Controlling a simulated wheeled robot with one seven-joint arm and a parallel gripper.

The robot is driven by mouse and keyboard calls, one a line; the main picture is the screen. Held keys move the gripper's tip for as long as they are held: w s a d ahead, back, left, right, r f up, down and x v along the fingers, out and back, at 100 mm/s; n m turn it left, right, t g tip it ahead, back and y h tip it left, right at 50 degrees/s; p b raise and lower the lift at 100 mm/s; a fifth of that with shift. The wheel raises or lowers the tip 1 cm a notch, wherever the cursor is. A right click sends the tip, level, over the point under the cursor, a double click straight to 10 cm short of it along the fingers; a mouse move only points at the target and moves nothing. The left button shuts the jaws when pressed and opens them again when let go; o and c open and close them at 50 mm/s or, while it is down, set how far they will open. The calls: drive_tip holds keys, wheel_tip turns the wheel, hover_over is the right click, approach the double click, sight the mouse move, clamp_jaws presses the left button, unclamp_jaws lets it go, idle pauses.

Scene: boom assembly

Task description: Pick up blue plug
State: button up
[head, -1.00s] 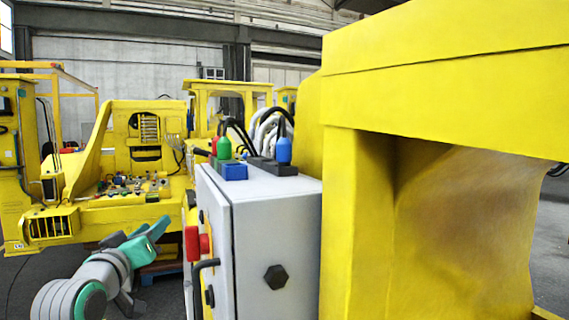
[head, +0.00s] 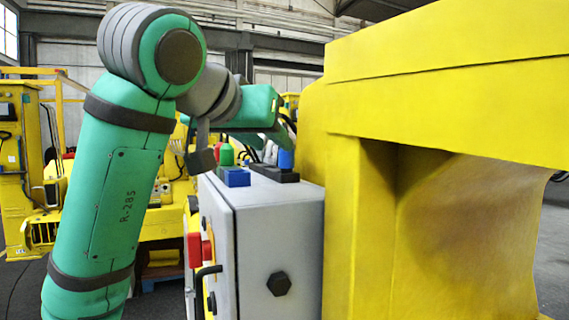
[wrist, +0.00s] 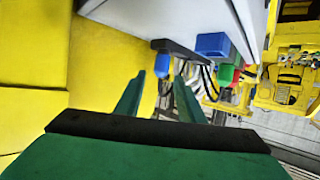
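The blue plug (head: 286,159) stands upright in a black strip (head: 274,173) on top of the grey cabinet. Its upper part is hidden behind my gripper in the head view. In the wrist view the blue plug (wrist: 162,65) appears inverted, just beyond and between the tips of my gripper (wrist: 158,80). The two green fingers are apart with nothing held between them. In the head view my gripper (head: 283,138) reaches over the cabinet from the left, close above the plug. I cannot tell whether a finger touches it.
A green plug (head: 226,155) and a blue block (head: 236,177) are on the grey cabinet (head: 275,235), left of the blue plug. A red plug (wrist: 237,58) is beside the green one. Dark cables hang close by. A large yellow frame (head: 345,210) stands immediately right.

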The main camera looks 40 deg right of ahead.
sight(283, 152)
drive_tip(key=x, duration=1)
drive_tip(key=shift+w+d+r, duration=0.1)
drive_tip(key=shift+w+r, duration=0.05)
drive_tip(key=shift+w, duration=0.2)
drive_tip(key=c, duration=0.8)
